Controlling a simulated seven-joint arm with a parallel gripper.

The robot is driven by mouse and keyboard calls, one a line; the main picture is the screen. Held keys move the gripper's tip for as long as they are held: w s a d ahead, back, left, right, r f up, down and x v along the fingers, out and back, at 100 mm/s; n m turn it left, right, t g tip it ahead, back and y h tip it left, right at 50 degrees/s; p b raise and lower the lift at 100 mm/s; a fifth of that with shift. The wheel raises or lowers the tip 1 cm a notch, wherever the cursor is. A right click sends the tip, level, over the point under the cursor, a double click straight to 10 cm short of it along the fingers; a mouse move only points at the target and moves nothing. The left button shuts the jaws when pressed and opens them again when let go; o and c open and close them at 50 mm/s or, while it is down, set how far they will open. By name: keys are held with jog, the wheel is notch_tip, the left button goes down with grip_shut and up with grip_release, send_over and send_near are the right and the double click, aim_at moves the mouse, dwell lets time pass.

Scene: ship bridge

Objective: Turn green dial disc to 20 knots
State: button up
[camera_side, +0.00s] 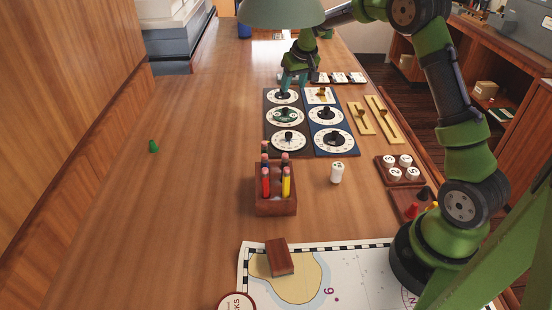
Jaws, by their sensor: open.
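The dial with a green disc (276,116) is in the middle row of the left, dark panel. Its black knob sits on the disc; the knot numbers are too small to read. My gripper (290,84) is open, fingers pointing down, at the far end of the left panel, over or just behind the top-left dial (273,97). It is beyond the green disc and apart from it. I cannot tell whether the fingers touch the top-left knob.
A blue panel (317,117) adjoins on the right, with brass sliders (386,127) beside it. A wooden pen box (276,208) and a white cylinder (337,173) stand nearer. A chart (350,270) lies in front. The desk's left side is clear except a small green piece (153,146).

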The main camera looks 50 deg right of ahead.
jog(key=v, duration=0.6)
jog(key=s+a+r+t+y, duration=0.1)
jog(key=s+a+r, duration=0.2)
jog(key=s+a, duration=0.7)
jog(key=s+a+r+t+y, duration=0.2)
jog(key=s+a, duration=0.9)
jog(key=s, duration=0.7)
jog(key=shift+a+r+y, duration=0.25)
jog(key=shift+r+y, duration=0.05)
jog(key=shift+r, duration=0.15)
jog(key=shift+w, duration=0.1)
